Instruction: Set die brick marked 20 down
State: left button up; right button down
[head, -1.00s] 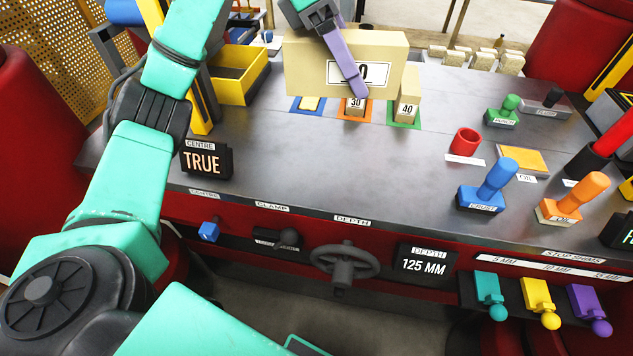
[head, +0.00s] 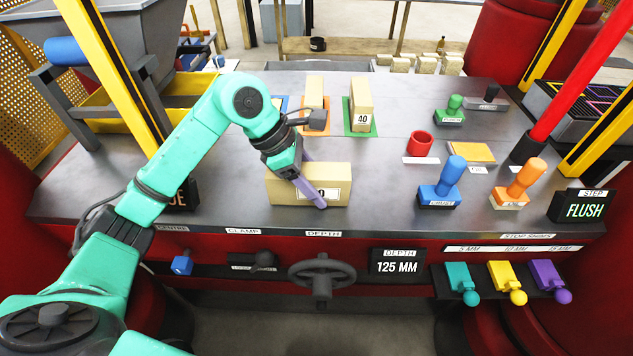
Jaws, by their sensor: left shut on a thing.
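A tan die brick (head: 285,188) is at the front of the grey press table, above the DEPTH label. Its label ends in 0; the first digit is hidden behind my purple finger. My left gripper (head: 312,188) is shut on this brick from above, one finger across its front face. The brick is level and at or very near the table top; I cannot tell whether it touches. A blue mat (head: 283,101) lies behind, mostly hidden by my arm. My right gripper is not in view.
A brick (head: 314,90) stands on an orange mat and a brick marked 40 (head: 361,101) on a green mat (head: 348,128). Clear table lies right of the held brick.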

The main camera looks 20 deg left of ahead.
pick_arm(q)
jog(key=shift+f+b, duration=0.2)
jog(key=shift+b, duration=0.1)
jog(key=o, duration=1.3)
jog(key=shift+c, duration=0.2)
jog(key=shift+r, duration=0.1)
jog(key=shift+r, duration=0.2)
jog(key=b+v, duration=0.1)
jog(key=v, duration=1)
jog(key=shift+s+a+r, duration=0.15)
jog(key=shift+a+r, duration=0.1)
jog(key=shift+r, duration=0.1)
